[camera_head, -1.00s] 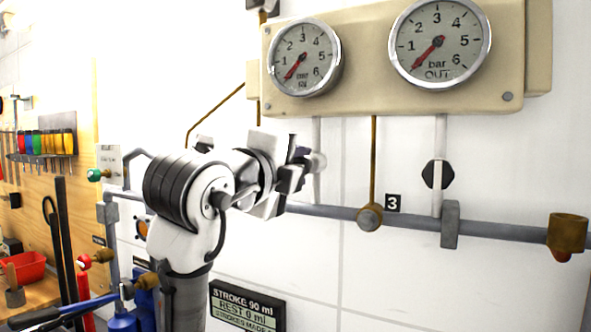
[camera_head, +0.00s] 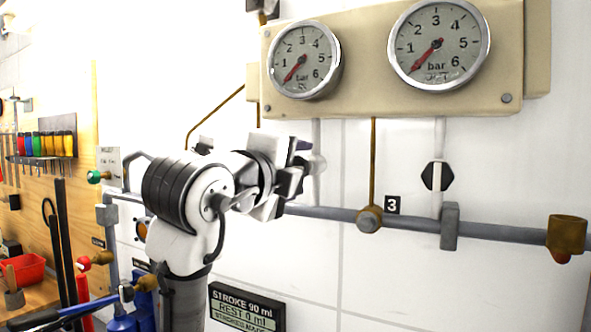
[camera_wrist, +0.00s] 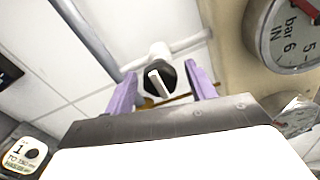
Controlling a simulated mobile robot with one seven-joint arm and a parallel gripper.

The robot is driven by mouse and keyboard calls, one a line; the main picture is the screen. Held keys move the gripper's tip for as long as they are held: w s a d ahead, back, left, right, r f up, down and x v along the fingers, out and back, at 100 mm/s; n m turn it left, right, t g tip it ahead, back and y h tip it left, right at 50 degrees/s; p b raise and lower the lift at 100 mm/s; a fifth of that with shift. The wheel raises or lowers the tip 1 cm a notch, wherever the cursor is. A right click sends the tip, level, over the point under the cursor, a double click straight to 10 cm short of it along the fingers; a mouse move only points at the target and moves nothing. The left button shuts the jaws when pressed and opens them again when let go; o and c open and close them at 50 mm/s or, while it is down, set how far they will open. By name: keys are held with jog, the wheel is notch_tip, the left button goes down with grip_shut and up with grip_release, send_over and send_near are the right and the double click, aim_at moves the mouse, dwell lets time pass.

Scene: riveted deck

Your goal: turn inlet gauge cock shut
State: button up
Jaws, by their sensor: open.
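The inlet gauge cock is a round black knob with a white bar across it (camera_wrist: 159,79), in the wrist view. It sits on a white pipe fitting below the IN gauge (camera_wrist: 292,32). My gripper (camera_wrist: 160,71) is open, with one purple finger on each side of the knob. I cannot tell whether either finger touches it. The bar runs slantwise between the fingers. In the head view my gripper (camera_head: 298,160) is in front of the pipe below the left gauge (camera_head: 304,60) and hides the knob.
The outlet gauge (camera_head: 438,45) and its black cock (camera_head: 437,176) are to the right. A grey pipe (camera_head: 480,231) with a brass fitting (camera_head: 567,233) runs along the white wall. A stroke display (camera_head: 246,307) hangs below. Tools hang at the left.

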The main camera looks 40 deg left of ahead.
jog(key=b+v, duration=0.4)
jog(key=v, duration=0.9)
jog(key=shift+s+d, duration=0.15)
jog(key=shift+s, duration=0.2)
